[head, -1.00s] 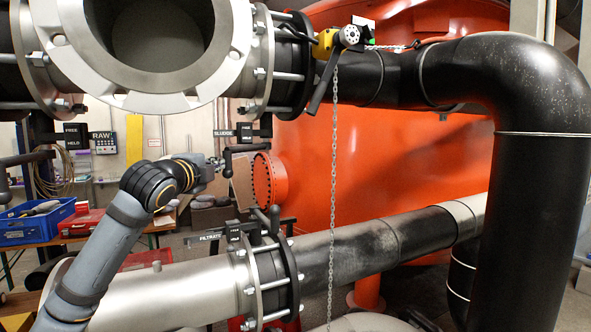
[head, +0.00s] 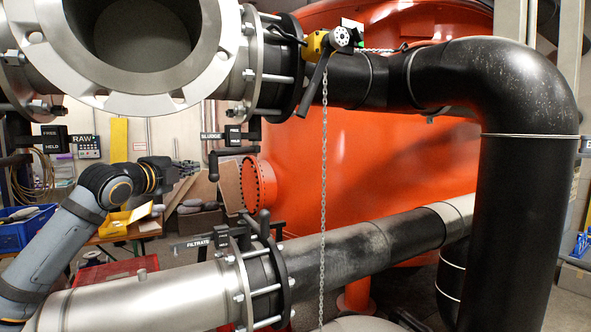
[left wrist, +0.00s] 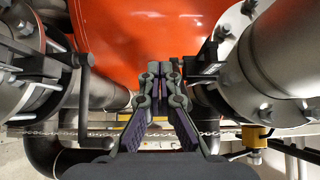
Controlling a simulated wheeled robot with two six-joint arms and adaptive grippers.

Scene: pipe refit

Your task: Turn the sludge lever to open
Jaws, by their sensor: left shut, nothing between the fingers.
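The sludge lever (head: 213,166) is a black crank below the "SLUDGE" sign (head: 212,136) in the head view. Its arm runs sideways from the valve, and its grip hangs down at the left end. Black levers show on both sides there, but I cannot tell which is the sludge one. My right gripper is out of view.
The filtrate lever (head: 265,222) stands on the lower pipe, below the sludge lever. A large flanged pipe (head: 190,95) hangs above. A chain (head: 323,200) hangs from the yellow valve (head: 315,45). The orange tank (head: 390,180) is behind.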

